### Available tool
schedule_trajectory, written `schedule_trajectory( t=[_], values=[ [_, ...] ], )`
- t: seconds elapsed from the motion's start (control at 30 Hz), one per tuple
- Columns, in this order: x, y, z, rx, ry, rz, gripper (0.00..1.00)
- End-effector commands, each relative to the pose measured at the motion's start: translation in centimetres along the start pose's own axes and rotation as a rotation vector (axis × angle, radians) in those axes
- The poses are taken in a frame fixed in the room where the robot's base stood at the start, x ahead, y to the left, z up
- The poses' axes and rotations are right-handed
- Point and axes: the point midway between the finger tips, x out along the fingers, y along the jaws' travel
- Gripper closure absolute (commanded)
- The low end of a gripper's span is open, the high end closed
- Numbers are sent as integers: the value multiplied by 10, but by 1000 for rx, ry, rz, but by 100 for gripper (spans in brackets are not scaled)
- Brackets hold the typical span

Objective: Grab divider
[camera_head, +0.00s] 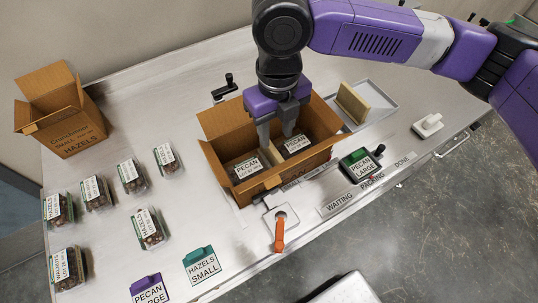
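A tan divider (352,103) stands upright in a shallow grey tray (385,97) right of the open cardboard box. Another thin tan strip, which looks like a divider (273,154), shows inside the box (228,123) between two clamshells labelled PECAN (246,168) and (297,144). My gripper (277,141) points down into the box, its two fingers apart with a visible gap. The fingertips are above or beside the strip; I cannot tell whether they touch it. The arm hides part of the box's back side.
Several filled clamshells (130,176) lie on the left of the metal table (200,215). Another open box (62,110) labelled HAZELS stands at back left.

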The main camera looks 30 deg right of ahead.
Motion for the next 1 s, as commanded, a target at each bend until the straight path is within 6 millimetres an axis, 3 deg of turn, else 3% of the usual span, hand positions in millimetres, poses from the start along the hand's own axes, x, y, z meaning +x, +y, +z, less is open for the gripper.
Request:
schedule_trajectory(
  t=[0.43, 0.7, 1.0],
  values=[
    [41, -2, -1, 2, 2, -1, 60],
    [78, -4, -1, 1, 1, 1, 60],
    [83, -4, -1, 0, 0, 0, 60]
  ],
)
